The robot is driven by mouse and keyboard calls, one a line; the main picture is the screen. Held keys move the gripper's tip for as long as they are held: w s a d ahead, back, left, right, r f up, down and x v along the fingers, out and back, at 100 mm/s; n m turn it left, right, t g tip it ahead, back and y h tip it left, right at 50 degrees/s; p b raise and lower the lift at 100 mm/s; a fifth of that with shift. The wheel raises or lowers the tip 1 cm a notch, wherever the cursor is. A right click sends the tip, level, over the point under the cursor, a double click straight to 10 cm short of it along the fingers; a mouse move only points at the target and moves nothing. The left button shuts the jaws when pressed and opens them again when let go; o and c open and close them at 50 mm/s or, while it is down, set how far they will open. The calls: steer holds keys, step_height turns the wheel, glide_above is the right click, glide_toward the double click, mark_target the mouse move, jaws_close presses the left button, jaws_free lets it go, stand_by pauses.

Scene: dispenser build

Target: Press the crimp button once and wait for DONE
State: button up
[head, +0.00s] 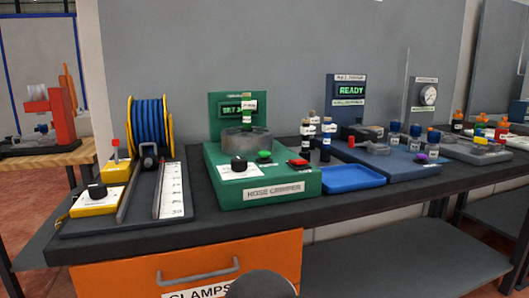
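The green hose crimper (228,191) stands on the dark bench near the middle of the head view. Its lit display (236,109) seems to read "SET" and a figure too small to be sure of; I see no DONE. A green button (264,156) and a red button (298,163) sit on its top, right of a black knob (239,166). Their labels are too small to read, so I cannot tell which is the crimp button.
A blue hose reel (151,124) and a cutting station with a scale (172,191) stand left. A blue tray (352,179) and a blue tester showing READY (351,91) are right. Several dark bottle-like pieces (326,145) stand behind the tray. An orange drawer (190,260) is below.

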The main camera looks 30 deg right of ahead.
jaws_close()
stand_by(1.1)
